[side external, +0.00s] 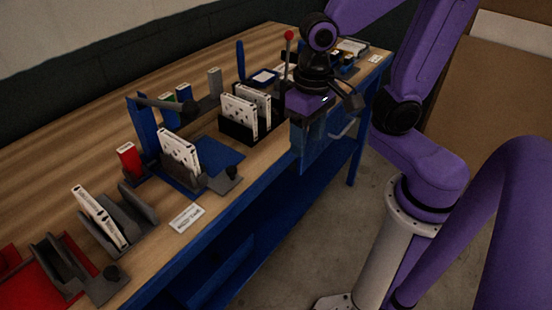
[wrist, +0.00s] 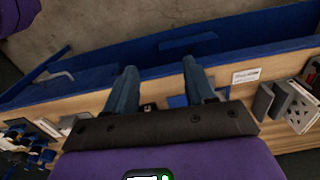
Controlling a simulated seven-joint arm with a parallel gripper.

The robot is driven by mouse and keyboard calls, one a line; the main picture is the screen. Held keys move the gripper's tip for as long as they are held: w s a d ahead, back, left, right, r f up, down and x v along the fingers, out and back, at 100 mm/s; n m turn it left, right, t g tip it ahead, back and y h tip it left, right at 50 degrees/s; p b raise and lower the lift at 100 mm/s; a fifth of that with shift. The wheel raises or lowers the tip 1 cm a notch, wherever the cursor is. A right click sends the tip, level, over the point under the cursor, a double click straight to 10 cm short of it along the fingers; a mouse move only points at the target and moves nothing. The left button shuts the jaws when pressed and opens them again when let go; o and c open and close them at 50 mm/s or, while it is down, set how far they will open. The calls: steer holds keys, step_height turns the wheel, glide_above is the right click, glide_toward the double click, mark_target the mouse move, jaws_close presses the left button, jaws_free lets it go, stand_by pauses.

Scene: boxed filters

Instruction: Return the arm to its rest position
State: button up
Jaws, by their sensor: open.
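My gripper (side external: 309,130) hangs in front of the bench's front edge in the side external view, below the purple wrist and black joint. Its lower end overlaps a blue panel, so the fingers are hard to pick out there. In the wrist view my gripper (wrist: 158,68) shows two blue-grey fingers spread apart with nothing held between them. The bench edge and floor lie beyond them. My arm is bent, with its elbow raised at the right of the bench.
The wooden bench (side external: 85,125) carries white boxed filters (side external: 180,151) in dark holders, a red box (side external: 129,160), a red-knobbed lever (side external: 288,37) and a red tray (side external: 30,290). A blue panel with a handle (side external: 345,126) juts from the bench front. Bare floor (side external: 300,245) lies beside it.

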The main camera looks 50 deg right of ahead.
steer(key=s+d+f+n, duration=0.1)
steer(key=s+d+n, duration=0.1)
steer(key=s+n, duration=0.6)
steer(key=shift+d+n, duration=0.35)
steer(key=shift+n, duration=2.25)
